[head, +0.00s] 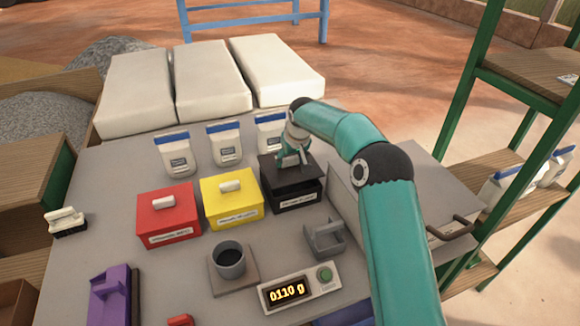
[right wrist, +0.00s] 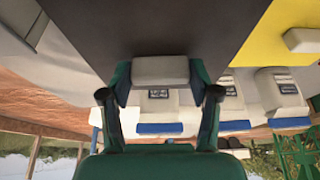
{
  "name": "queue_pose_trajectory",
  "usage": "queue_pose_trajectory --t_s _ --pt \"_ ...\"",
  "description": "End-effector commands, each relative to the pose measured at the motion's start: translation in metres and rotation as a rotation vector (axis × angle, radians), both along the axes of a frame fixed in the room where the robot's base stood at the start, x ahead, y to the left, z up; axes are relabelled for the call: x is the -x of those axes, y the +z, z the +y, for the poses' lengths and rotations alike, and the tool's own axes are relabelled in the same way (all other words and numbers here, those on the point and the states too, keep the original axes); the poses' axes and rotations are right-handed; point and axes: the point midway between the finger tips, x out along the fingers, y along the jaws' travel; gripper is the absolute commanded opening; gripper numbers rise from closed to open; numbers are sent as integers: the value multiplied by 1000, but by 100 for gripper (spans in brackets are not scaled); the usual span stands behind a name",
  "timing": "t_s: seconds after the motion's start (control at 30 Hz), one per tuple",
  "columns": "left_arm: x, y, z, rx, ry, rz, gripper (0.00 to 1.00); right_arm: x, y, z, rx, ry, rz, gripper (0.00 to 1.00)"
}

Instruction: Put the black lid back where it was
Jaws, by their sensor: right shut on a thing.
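The black lid (head: 308,177) is at the top of the black box (head: 280,206), the rightmost of three boxes in a row. It looks level and lined up with the box; whether a small gap is left under it I cannot tell. My right gripper (head: 294,160) reaches down from above and is shut on the lid's handle. In the right wrist view the pale handle (right wrist: 160,70) sits between the two fingers, with the dark lid (right wrist: 150,25) beyond it. My left gripper is not in view.
A yellow box (head: 231,208) and a red box (head: 168,225), both lidded, stand left of the black box. Labelled bags (head: 226,144) stand behind. A grey scoop (head: 324,240), a cup (head: 229,262) and a scale display (head: 287,292) are in front. A grey case (head: 349,200) is close right.

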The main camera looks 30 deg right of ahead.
Motion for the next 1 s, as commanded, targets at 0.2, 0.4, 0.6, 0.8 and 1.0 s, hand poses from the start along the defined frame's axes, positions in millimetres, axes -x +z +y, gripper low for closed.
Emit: queue_pose_trajectory --t_s 0.2,0.4,0.6,0.8,1.0 --pt "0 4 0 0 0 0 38 0 -28 0 -1 -1 2 18" --pt "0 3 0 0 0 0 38 0 -30 0 0 0 1 18" --pt "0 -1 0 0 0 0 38 0 -34 0 0 0 1 18" --pt "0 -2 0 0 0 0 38 0 -37 0 0 1 2 72" --pt "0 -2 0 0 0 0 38 0 -37 1 0 1 2 87"
